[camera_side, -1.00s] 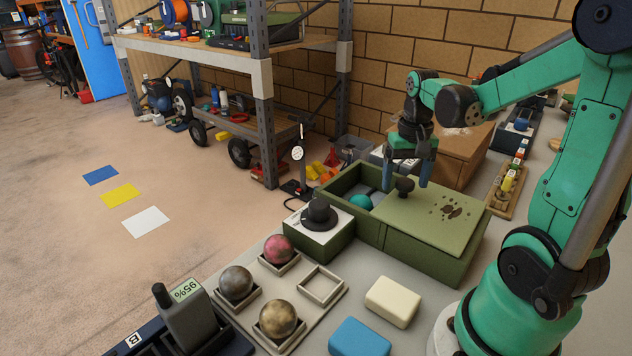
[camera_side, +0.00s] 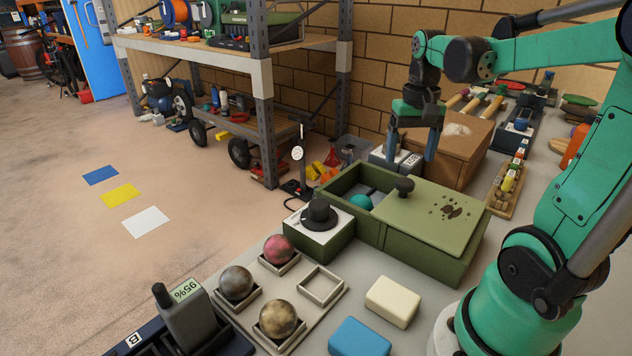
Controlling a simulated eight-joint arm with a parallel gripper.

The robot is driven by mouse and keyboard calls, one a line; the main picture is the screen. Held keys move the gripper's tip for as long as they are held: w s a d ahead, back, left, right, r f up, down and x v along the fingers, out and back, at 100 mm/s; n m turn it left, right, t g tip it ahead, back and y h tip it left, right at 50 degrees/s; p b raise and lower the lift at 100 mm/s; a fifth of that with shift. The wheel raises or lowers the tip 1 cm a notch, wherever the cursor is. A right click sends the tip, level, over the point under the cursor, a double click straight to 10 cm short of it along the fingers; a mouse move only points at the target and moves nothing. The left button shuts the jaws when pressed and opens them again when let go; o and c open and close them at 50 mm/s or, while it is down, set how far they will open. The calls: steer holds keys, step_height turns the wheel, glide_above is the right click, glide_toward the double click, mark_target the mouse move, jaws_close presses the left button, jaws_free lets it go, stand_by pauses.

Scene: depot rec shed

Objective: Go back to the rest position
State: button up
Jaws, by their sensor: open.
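My gripper (camera_side: 410,148) is open and empty, its two blue-grey fingers pointing down. It hangs above the green box (camera_side: 417,257), over the dark knob (camera_side: 404,186) on the sliding lid (camera_side: 432,218), with a visible gap between fingertips and knob. The lid covers the right part of the box. The left part is open, and a teal ball (camera_side: 361,201) sits inside it, partly hidden by the box wall.
In front are a tray with three balls (camera_side: 278,249) and one empty square (camera_side: 321,285), a cream block (camera_side: 393,301), a blue block (camera_side: 359,338) and a handset (camera_side: 186,314). A brown box (camera_side: 460,150) stands close behind my gripper. A black knob unit (camera_side: 319,215) adjoins the green box.

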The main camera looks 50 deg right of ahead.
steer(key=w+a+n+t, duration=0.2)
steer(key=a+n+t, duration=0.1)
steer(key=a, duration=0.5)
steer(key=w+a+f+n+t, duration=0.1)
steer(key=a+n+t, duration=0.3)
steer(key=a, duration=0.5)
steer(key=shift+w+a+n, duration=0.25)
steer(key=shift+w+n, duration=0.2)
steer(key=shift+n, duration=0.55)
